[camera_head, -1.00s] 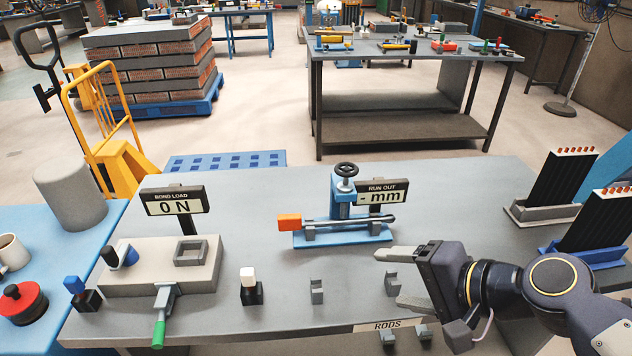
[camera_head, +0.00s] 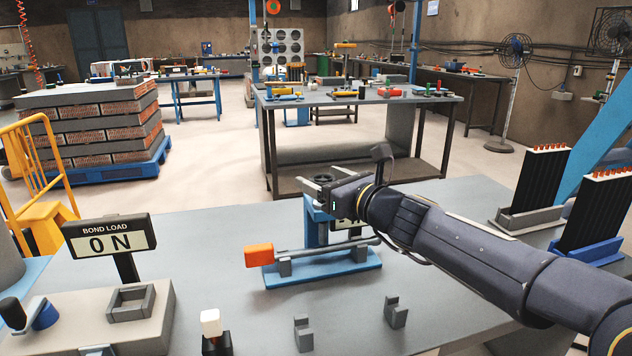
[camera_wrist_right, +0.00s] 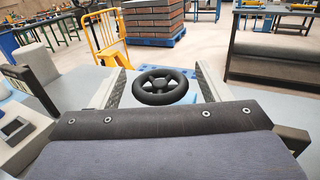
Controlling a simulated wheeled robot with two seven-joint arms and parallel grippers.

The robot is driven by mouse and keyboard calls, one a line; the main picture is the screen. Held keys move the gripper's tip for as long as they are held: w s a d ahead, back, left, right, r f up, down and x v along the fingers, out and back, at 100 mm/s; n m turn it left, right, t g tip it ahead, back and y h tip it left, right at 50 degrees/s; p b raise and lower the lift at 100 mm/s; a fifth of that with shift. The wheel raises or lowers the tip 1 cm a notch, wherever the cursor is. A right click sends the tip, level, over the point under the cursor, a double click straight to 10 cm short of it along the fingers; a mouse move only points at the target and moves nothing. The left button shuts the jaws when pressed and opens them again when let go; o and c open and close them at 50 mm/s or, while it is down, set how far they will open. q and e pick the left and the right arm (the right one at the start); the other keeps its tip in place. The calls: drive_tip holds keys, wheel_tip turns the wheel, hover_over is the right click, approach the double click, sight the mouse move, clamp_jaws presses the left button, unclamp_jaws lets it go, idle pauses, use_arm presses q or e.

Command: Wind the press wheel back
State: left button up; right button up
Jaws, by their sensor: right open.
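The press wheel (camera_wrist_right: 160,86) is a black spoked handwheel. In the right wrist view it sits between the two open fingers of my right gripper, apart from both as far as I can see. In the head view the wheel is mostly hidden by my right gripper (camera_head: 322,179), which is at the top of the blue press (camera_head: 317,224). A rod with an orange end (camera_head: 259,256) lies across grey rests on the blue press base (camera_head: 300,274). My left gripper does not show.
The bond load display (camera_head: 109,236) reads 0 N at the left. The run-out display is mostly hidden behind my right arm. A white-topped black block (camera_head: 210,324) and grey rod holders (camera_head: 396,312) stand at the front. Black racks (camera_head: 597,212) stand at the right.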

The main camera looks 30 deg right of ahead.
drive_tip(key=shift+w+a, duration=0.2)
drive_tip(key=shift+w, duration=0.7)
